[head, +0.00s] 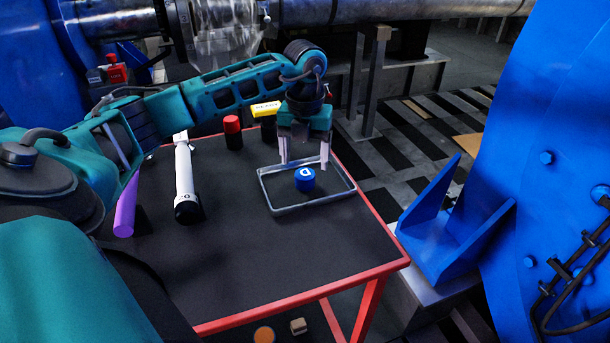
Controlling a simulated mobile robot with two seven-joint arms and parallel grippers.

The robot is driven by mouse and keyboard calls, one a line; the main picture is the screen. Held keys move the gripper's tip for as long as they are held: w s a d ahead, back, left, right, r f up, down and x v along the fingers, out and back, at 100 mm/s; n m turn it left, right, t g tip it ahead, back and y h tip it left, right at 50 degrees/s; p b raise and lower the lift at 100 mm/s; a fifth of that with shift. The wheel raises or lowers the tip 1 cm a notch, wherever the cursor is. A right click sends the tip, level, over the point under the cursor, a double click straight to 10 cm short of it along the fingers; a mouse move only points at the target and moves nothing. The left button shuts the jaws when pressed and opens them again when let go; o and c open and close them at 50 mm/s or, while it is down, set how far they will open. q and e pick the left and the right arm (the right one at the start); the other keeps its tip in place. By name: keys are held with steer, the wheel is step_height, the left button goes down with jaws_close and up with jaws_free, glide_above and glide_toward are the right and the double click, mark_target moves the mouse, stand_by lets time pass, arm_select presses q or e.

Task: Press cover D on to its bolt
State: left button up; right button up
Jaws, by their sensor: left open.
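The blue cover D (305,180), with a white letter D on its top, stands in a shallow metal tray (270,196) on the table. My left gripper (305,164) is open just above and behind the cover, fingers pointing down on either side of it in the picture. I cannot tell whether the fingers touch it. No bolt for the cover can be made out for sure; blue bolt heads show on the big blue housing (546,158) at the right. My right gripper is not in view.
The black table (250,260) has a red edge. A white cylindrical tool (184,180), a purple rod (125,210), a red-capped item (232,130) and a yellow block (265,109) stand or lie on it. A blue bracket (440,235) is right of the table. The front tabletop is clear.

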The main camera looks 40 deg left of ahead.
mark_target(306, 171)
arm_select(q)
steer(key=f, duration=0.5)
steer(key=shift+w+a+f+b, duration=0.1)
steer(key=shift+w+a+b, duration=0.2)
steer(key=shift+w+b, duration=0.1)
steer(key=shift+c, duration=0.3)
steer(key=c, duration=1)
steer(key=shift+o, duration=0.2)
steer(key=shift+r, duration=0.2)
